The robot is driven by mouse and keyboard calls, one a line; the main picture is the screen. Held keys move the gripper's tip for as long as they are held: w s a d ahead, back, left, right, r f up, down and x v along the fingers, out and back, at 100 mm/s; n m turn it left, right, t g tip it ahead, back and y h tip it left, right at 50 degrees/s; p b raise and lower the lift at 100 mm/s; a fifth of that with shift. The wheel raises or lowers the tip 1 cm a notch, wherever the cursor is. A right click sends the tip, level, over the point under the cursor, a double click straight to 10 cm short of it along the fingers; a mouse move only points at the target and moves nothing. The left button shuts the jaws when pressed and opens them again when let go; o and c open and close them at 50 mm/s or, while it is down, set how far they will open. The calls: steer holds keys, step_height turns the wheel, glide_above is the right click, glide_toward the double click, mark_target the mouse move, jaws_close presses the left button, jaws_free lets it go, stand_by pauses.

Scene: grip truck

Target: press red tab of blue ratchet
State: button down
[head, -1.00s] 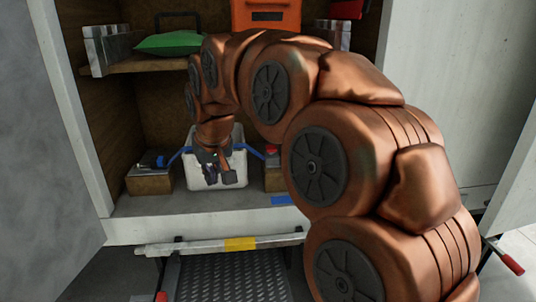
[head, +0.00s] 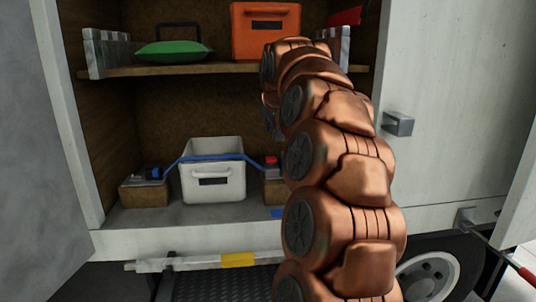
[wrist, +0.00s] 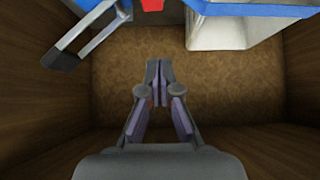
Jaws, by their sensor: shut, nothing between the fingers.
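A blue strap (head: 212,157) runs across the top of a white crate (head: 213,185). At its right end a red tab (head: 271,160) shows above a wooden block (head: 272,191), partly hidden by my arm. In the wrist view a red tab (wrist: 152,5) is cut off by the top edge, beside a grey metal handle (wrist: 92,32). The blue strap (wrist: 250,8) and white crate (wrist: 228,34) are at the upper right. My gripper (wrist: 158,68) is shut and empty, below the red tab in the picture and apart from it.
A shelf (head: 190,70) above holds a green bag (head: 172,47) and an orange crate (head: 265,32). Another wooden block (head: 143,193) with a dark-and-blue fitting stands left of the crate. Wooden side walls bound the compartment.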

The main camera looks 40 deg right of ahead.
glide_above(267, 157)
steer(key=s+a, duration=0.2)
steer(key=f, duration=0.8)
steer(key=shift+d+f, duration=0.25)
steer(key=shift+f, duration=1.35)
steer(key=shift+f, duration=0.1)
